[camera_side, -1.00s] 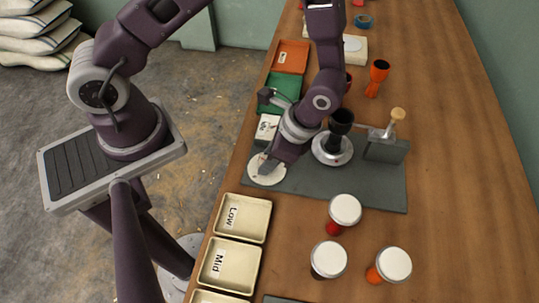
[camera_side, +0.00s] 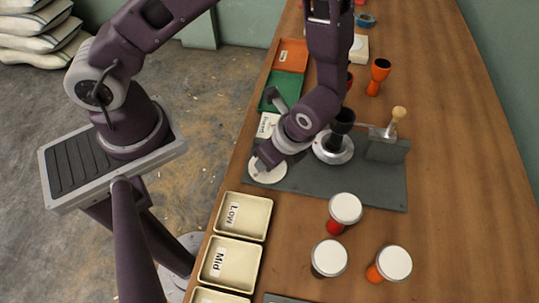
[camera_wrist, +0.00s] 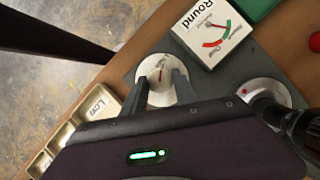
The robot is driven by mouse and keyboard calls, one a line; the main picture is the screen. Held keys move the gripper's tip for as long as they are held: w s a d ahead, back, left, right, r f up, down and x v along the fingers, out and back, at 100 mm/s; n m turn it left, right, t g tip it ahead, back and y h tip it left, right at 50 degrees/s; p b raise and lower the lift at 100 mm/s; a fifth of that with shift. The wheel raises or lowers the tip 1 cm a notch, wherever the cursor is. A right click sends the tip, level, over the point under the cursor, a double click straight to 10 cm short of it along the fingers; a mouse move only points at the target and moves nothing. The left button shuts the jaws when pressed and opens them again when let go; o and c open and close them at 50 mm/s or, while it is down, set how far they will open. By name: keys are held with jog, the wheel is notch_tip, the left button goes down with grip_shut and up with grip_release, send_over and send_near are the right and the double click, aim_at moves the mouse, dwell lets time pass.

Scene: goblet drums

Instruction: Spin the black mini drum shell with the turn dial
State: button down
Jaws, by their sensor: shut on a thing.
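The turn dial (camera_side: 268,174) is a round white disc on the near left part of the grey mat. My gripper (camera_side: 262,162) points down at it, shut on the dial's knob; the knob itself is mostly hidden by the fingers. In the wrist view, the gripper fingers (camera_wrist: 164,88) stand over the dial face (camera_wrist: 141,72), which carries a small red mark. The black mini drum shell (camera_side: 340,128) stands upright on a round silver turntable (camera_side: 334,152). At the right of the wrist view, the turntable (camera_wrist: 262,90) shows with a dark part of the shell.
A gauge marked "Round" (camera_wrist: 212,30) stands beside the dial. A wooden-handled tool (camera_side: 397,115) on a grey stand is right of the shell. Cream trays "Low" (camera_side: 262,205) and "Mid" (camera_side: 255,270) are nearer. White-topped drums (camera_side: 345,209) stand at the front right.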

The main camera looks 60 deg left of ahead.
dwell(0.3)
jog(key=c, duration=1)
grip_release()
jog(key=v, duration=0.7)
jog(key=a+r+n+t+h, duration=0.1)
jog(key=a+r+n, duration=0.3)
jog(key=r, duration=0.4)
jog(key=a+r+n+t+h, duration=0.1)
jog(key=a+r+n, duration=0.25)
jog(key=r, duration=0.45)
jog(key=s+r+n+t, duration=0.1)
jog(key=s+r+n, duration=0.1)
jog(key=s+a+r+n+t+h, duration=0.1)
jog(key=s+r+n+t, duration=0.1)
jog(key=s+r+n, duration=0.1)
jog(key=s+a+r+n+t+h, duration=0.1)
jog(key=s+r+n, duration=0.1)
jog(key=s+n, duration=0.1)
jog(key=shift+s+a+r+t, duration=0.1)
jog(key=shift+r+t, duration=0.05)
jog(key=shift+t, duration=0.15)
